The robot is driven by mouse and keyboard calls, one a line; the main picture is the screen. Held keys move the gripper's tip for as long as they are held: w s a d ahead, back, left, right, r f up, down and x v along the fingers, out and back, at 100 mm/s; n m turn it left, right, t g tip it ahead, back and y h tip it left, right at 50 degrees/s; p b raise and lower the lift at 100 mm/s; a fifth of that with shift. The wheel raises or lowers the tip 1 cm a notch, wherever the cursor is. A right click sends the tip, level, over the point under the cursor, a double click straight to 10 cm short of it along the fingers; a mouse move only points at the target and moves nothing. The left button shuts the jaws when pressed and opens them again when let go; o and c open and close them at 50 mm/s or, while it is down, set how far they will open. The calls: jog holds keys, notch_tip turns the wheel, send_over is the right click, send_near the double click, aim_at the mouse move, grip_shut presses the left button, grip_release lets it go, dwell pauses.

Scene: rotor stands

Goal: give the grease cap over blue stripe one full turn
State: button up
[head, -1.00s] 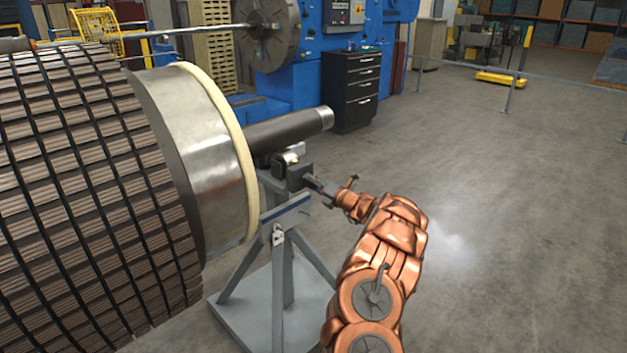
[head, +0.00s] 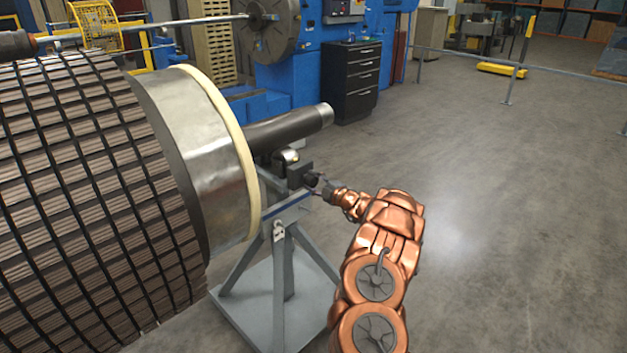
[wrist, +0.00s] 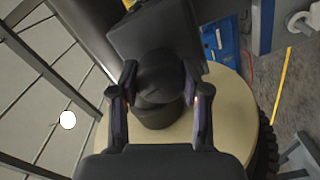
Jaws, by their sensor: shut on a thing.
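The dark round grease cap (wrist: 160,78) sits on a dark block (wrist: 155,32), between my fingers in the wrist view. My gripper (wrist: 159,88) is shut on it, one finger on each side. In the head view my gripper (head: 319,186) reaches in from the right to the block (head: 299,174) on top of the grey stand (head: 282,262). A blue stripe (head: 290,208) runs along the stand's top bar, below the block. The cap itself is mostly hidden by my gripper in the head view, and its markings are too dark to read.
A large rotor (head: 85,180) with a pale ring fills the left, its dark shaft (head: 290,128) resting above the stand. A black drawer cabinet (head: 351,82) and blue machine (head: 290,70) stand behind. The floor on the right is clear.

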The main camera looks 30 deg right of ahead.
jog(key=shift+m, duration=0.9)
jog(key=o, duration=1.1)
jog(key=shift+o, duration=0.2)
jog(key=v, duration=1.2)
